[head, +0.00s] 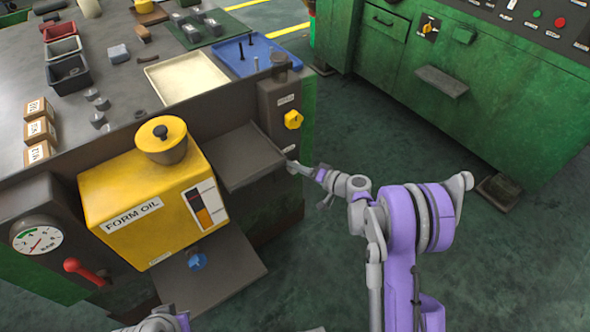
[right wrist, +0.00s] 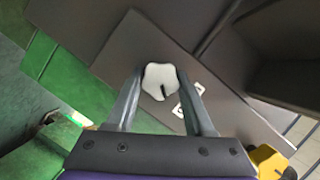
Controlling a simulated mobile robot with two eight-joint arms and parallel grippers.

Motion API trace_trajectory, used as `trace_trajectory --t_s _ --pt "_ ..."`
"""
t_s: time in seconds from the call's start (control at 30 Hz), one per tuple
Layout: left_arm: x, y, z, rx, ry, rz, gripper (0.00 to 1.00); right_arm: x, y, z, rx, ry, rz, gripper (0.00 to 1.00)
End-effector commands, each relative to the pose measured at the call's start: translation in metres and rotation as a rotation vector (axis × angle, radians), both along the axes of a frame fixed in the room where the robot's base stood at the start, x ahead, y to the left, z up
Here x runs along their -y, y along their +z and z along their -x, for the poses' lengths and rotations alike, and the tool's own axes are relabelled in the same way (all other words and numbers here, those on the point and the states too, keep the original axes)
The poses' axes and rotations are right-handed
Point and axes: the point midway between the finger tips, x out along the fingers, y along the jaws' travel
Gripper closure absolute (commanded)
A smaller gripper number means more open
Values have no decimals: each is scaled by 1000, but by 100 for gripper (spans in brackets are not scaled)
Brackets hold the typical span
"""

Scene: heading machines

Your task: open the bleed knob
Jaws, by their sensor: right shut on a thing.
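A small white knob (right wrist: 160,78) with a dark pointer mark, which I take to be the bleed knob, sits on a dark grey panel in the right wrist view. My right gripper (right wrist: 160,90) has one finger on each side of it and is shut on it. A white label (right wrist: 190,98) is partly hidden beside the right finger. In the head view my right gripper (head: 293,167) reaches the machine's side panel, below a yellow knob (head: 293,120); the white knob cannot be made out there. Only part of my left arm shows at the bottom edge.
A yellow FORM OIL tank (head: 150,205) with a blue knob (head: 197,262) below it stands left of the panel. A dark grey shelf (head: 240,158) juts out close to my right gripper. A red lever (head: 85,271) and pressure gauge (head: 37,236) are further left.

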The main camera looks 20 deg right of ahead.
Motion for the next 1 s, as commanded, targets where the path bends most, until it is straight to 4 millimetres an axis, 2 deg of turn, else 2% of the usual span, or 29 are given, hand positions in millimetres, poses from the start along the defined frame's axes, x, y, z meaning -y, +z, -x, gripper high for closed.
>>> trace_trajectory --t_s 0.03,0.6,1.0 --pt "0 -7 0 -2 0 0 100 1 -4 0 -16 -2 -43 100" --pt "0 -51 -4 -17 0 0 100 1 -6 0 -199 0 -546 100" --pt "0 -71 -7 -24 0 0 100 1 -6 0 -292 -1 -804 100"
